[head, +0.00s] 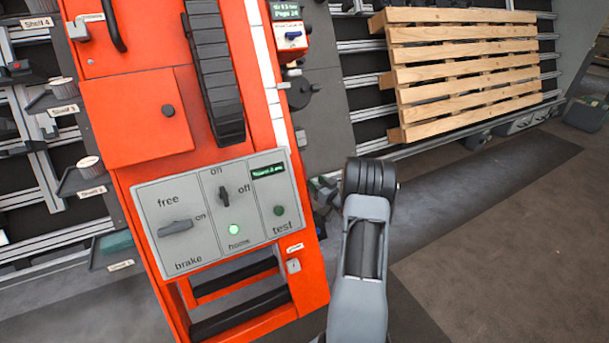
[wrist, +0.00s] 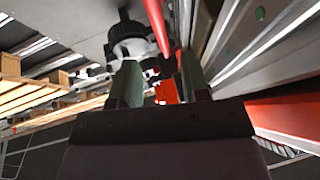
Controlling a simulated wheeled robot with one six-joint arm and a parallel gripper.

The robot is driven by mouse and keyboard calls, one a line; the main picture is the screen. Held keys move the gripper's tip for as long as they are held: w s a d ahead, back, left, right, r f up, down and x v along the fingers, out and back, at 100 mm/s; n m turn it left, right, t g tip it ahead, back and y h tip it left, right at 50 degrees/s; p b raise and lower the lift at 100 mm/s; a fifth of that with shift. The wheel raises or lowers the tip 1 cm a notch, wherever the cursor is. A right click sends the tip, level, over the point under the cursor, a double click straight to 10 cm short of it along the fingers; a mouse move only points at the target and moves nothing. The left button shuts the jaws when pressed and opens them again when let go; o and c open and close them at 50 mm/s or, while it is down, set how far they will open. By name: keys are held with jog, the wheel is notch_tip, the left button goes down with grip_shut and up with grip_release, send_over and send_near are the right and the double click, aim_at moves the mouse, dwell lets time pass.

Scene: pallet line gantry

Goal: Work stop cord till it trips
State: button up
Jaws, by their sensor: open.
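In the wrist view my gripper (wrist: 158,80) is open, with its two greenish fingers pointing away from the camera. A thin red cord (wrist: 156,22) comes down from the top edge toward the gap between the fingers. A red patch (wrist: 166,92) shows between the fingers; I cannot tell whether it is part of the cord or something behind. I cannot tell whether either finger touches the cord. In the head view my arm hides most of the gripper, and I cannot make out the cord there.
An orange cabinet (head: 135,120) with a grey switch panel (head: 150,215) and a lit green lamp stands left of my arm. A wooden pallet (head: 465,65) rests on rails at the upper right. A black-and-white fitting (wrist: 130,42) sits close beyond the left finger.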

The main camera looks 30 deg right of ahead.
aim_at(305, 173)
jog(key=w+b, duration=0.1)
jog(key=w, duration=0.7)
jog(key=shift+w+a+b, duration=0.15)
jog(key=shift+a+b, duration=0.05)
jog(key=shift+b, duration=0.15)
jog(key=shift+c, duration=0.3)
grip_shut()
